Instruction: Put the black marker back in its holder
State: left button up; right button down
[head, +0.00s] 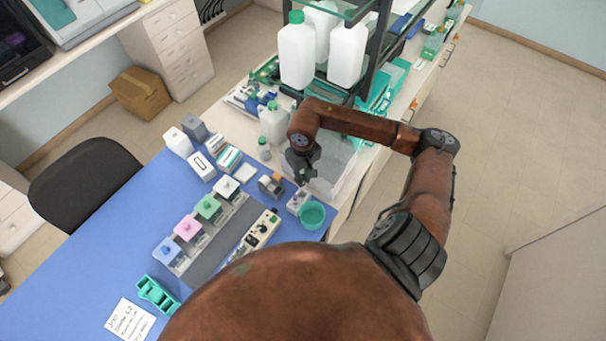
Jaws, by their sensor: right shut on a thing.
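My right gripper (303,178) points down above the right end of the blue mat. It is shut on a small dark thing, which looks like the black marker; the fingers hide most of it. Just below it stands a small white holder (294,206) with a purple-tipped thing in it. The gripper is over the holder's far side; I cannot tell whether the marker touches it. My left gripper is not in view.
A teal cup (312,215) stands right beside the holder. A staining row with coloured jars (208,208) and a control box (262,228) lie to the left. White bottles and a dark shelf frame (375,60) stand behind. The blue mat (75,245) is clear at left.

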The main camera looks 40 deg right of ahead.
aim_at(303, 190)
jog(key=shift+f, duration=0.1)
jog(key=shift+w+f, duration=0.1)
jog(key=shift+f, duration=1.45)
jog(key=shift+f+b, duration=0.35)
jog(key=shift+b, duration=0.15)
jog(key=shift+f+b, duration=0.9)
jog(key=shift+b, duration=0.2)
jog(key=shift+f+b, duration=0.55)
jog(key=shift+b, duration=0.2)
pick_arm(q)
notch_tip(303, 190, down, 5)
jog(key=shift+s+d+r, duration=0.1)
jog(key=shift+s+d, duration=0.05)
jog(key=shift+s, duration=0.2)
